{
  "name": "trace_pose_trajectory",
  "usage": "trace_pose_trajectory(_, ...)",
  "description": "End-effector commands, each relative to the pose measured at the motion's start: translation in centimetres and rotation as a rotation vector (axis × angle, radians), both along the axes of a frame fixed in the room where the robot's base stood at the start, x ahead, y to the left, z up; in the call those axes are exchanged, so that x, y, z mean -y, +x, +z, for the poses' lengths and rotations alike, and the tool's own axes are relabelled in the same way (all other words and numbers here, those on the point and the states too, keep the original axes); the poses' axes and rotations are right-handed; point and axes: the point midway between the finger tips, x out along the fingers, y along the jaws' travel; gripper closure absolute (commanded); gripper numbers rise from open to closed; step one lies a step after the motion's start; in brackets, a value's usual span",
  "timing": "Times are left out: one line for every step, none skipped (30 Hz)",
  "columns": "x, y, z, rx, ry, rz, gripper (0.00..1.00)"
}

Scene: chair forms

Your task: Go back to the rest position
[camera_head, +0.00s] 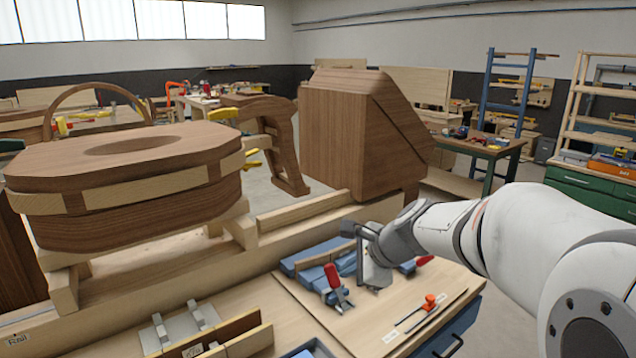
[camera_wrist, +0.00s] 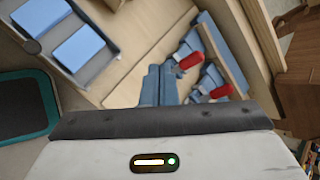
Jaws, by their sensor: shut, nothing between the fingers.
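My gripper (camera_head: 358,230) is at the end of my white arm, which reaches in from the right in the head view. It is above the light wooden work board and its blue fixture (camera_head: 318,255). The gripper is small and partly overlapped by my wrist; it is shut and holds nothing. Toggle clamps with red handles stand by the fixture, one in front (camera_head: 333,277). In the wrist view red handles show on the blue fixture, one near the middle (camera_wrist: 188,62). Part of my own white housing fills the bottom of that view.
A wooden seat form (camera_head: 130,190) with a band around it stands on a beam at the left. A large brown wooden form (camera_head: 345,140) stands behind the fixture. An orange-handled tool (camera_head: 430,302) lies on the board's front right. A grey tray with blue pads (camera_wrist: 85,47) shows in the wrist view.

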Motion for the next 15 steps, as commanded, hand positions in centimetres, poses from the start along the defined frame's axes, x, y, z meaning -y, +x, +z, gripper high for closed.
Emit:
trace_pose_trajectory(0.2,-2.9,-0.4,0.041,-0.114,0.126,1.00)
trace_pose_trajectory(0.4,-4.6,-0.7,0.063,-0.186,0.209,1.00)
trace_pose_trajectory(0.8,-6.8,-1.2,0.090,-0.283,0.322,1.00)
trace_pose_trajectory(1.1,-8.4,-1.6,0.108,-0.354,0.408,1.00)
trace_pose_trajectory(1.5,-10.0,-1.9,0.125,-0.424,0.491,1.00)
trace_pose_trajectory(2.1,-12.0,-2.5,0.143,-0.514,0.603,1.00)
trace_pose_trajectory(2.6,-13.5,-2.9,0.156,-0.579,0.684,1.00)
trace_pose_trajectory(3.2,-14.8,-3.4,0.167,-0.640,0.763,1.00)
trace_pose_trajectory(3.9,-16.5,-3.9,0.175,-0.715,0.861,1.00)
trace_pose_trajectory(4.4,-17.6,-4.3,0.180,-0.766,0.931,1.00)
trace_pose_trajectory(4.9,-18.6,-4.6,0.183,-0.813,0.994,1.00)
trace_pose_trajectory(5.6,-19.7,-5.0,0.185,-0.868,1.070,1.00)
trace_pose_trajectory(6.0,-20.4,-5.3,0.186,-0.903,1.120,1.00)
trace_pose_trajectory(6.4,-21.0,-5.5,0.185,-0.932,1.164,1.00)
trace_pose_trajectory(6.8,-21.7,-5.8,0.182,-0.964,1.213,1.00)
